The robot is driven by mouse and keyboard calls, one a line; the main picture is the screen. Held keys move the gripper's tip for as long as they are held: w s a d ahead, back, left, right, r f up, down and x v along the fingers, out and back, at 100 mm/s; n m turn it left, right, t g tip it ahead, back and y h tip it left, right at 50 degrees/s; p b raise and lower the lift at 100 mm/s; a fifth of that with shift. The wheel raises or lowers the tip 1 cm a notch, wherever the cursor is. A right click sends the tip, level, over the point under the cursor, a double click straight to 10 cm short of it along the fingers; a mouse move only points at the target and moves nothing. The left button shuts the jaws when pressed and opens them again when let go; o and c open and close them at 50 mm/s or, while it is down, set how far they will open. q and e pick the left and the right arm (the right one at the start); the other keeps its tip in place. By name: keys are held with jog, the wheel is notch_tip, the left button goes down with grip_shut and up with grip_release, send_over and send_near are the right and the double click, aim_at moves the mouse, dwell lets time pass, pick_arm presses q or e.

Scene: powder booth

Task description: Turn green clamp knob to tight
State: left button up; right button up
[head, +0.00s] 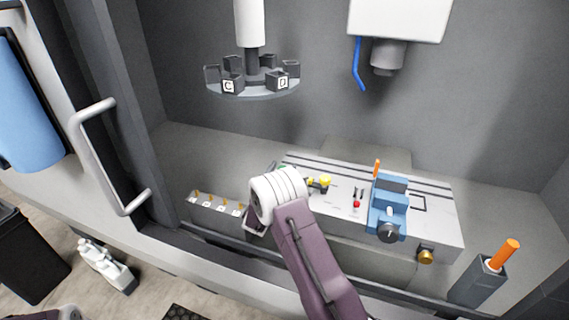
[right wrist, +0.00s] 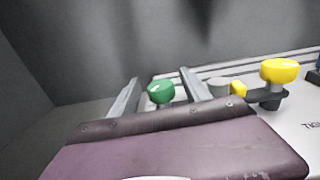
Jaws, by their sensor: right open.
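The green clamp knob (right wrist: 161,92) stands upright in the right wrist view, between the two fingers of my right gripper (right wrist: 160,77). The fingers are apart, with a gap visible on each side of the knob, so I see no grip on it. In the head view only a sliver of green (head: 284,168) shows behind my right wrist, which hides most of the knob and the fingers. Part of a printed word, seemingly the start of "TIGHT", shows on the plate at the right of the wrist view. My left gripper is not in view.
A yellow knob (right wrist: 280,71) on a dark clamp arm stands right of the green one; it also shows in the head view (head: 325,181). A blue vise (head: 388,207) stands farther right. A round carousel (head: 253,88) hangs above. A door handle (head: 105,155) is at left.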

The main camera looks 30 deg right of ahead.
jog(key=shift+x, duration=1.5)
grip_shut()
jog(key=m+g+h+b, duration=0.2)
jog(key=g+b, duration=0.1)
jog(key=shift+s+d+f+m+h, duration=0.15)
jog(key=shift+s+f+m+h, duration=0.05)
jog(key=shift+m+h, duration=0.2)
jog(key=shift+s+d+r+m+g+h+b, duration=0.2)
jog(key=shift+m+g, duration=0.25)
jog(key=shift+g, duration=0.35)
jog(key=shift+s+a+r+m+g+h+b, duration=0.1)
jog(key=shift+m+g+h+b, duration=0.15)
jog(key=shift+m+g, duration=0.4)
grip_release()
jog(key=shift+f, duration=0.1)
jog(key=b+v, duration=0.1)
jog(key=v, duration=0.8)
